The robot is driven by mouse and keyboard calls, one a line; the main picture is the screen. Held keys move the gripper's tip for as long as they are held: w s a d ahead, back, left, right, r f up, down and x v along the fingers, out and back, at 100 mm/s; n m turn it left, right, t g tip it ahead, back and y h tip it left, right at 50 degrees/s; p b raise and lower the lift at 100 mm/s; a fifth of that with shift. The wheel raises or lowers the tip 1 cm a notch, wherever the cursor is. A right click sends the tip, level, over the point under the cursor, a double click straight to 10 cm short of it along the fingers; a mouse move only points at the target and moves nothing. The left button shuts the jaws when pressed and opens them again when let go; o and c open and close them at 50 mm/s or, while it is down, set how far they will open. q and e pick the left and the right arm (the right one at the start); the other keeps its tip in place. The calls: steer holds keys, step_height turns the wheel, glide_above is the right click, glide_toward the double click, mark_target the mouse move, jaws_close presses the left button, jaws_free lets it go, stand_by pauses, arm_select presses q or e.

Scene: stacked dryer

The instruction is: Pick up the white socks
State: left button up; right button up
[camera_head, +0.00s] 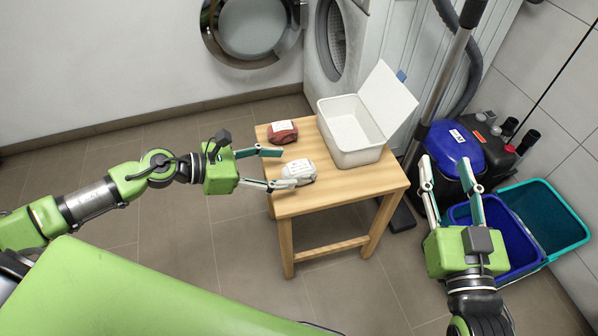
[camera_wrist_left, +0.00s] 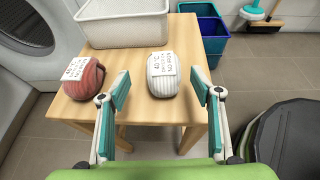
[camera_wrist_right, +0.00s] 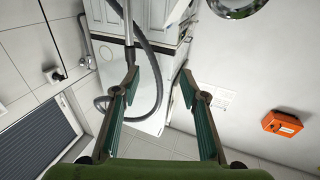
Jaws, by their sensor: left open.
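The white socks (camera_head: 300,171) are a rolled bundle with a label, lying near the front left edge of the small wooden table (camera_head: 330,185). In the left wrist view the white socks (camera_wrist_left: 163,64) lie ahead, between the two fingers. My left gripper (camera_head: 275,168) is open and empty, coming in from the left at the table's edge, with its lower fingertip close to the socks. I cannot tell whether it touches them. My right gripper (camera_head: 446,168) is open and empty, to the right of the table and away from the socks; the right wrist view shows its fingers apart.
A red labelled bundle (camera_head: 283,131) lies behind the white socks. A white open box (camera_head: 352,155) with a raised lid stands at the table's back right. Blue and teal bins (camera_head: 545,220) and a vacuum cleaner (camera_head: 452,146) stand at right. Washing machines are behind.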

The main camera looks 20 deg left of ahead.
mark_target(289, 170)
arm_select(q)
steer(key=shift+s+x, duration=0.25)
steer(key=shift+x, duration=2.5)
steer(key=shift+d, duration=0.1)
steer(key=c, duration=1.2)
